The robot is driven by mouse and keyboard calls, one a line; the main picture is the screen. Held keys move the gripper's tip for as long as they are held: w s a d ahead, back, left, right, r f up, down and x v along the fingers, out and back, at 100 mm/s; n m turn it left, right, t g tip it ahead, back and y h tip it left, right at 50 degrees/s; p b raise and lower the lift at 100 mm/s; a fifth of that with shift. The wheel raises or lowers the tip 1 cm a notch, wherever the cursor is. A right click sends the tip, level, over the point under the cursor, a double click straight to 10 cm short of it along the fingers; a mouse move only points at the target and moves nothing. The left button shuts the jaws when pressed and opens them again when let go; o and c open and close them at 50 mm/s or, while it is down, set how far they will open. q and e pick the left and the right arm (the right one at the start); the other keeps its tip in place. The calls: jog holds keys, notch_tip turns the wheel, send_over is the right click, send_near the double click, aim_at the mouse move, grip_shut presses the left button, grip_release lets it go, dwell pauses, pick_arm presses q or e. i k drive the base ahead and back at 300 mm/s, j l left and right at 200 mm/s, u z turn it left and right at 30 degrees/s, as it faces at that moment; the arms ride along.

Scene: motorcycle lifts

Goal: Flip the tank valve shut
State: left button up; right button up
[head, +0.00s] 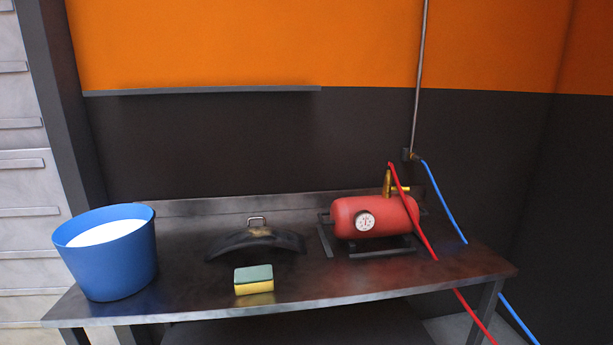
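A red tank (376,217) lies on its side in a dark stand (380,247) on the right part of a metal workbench. A round white gauge (365,222) is on its front. A brass valve (388,183) stands upright on top of the tank, with a brass piece pointing right from it. A red hose (413,213) rises by the valve and runs down to the right over the bench edge. The valve is small here, and I cannot tell how its handle is set. Neither of my grippers is in view.
A blue bucket (108,262) with white contents stands at the bench's left end. A black curved object with a handle (257,242) and a green-yellow sponge (254,279) are mid-bench. A blue hose (444,202) hangs from a wall pipe (419,80). The workbench (350,283) is clear in front of the tank.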

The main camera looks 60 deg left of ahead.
aim_at(387, 189)
jog(key=u, duration=1.15)
jog(key=i+l+z, duration=0.25)
jog(key=i+l, duration=1.25)
jog(key=l, duration=0.1)
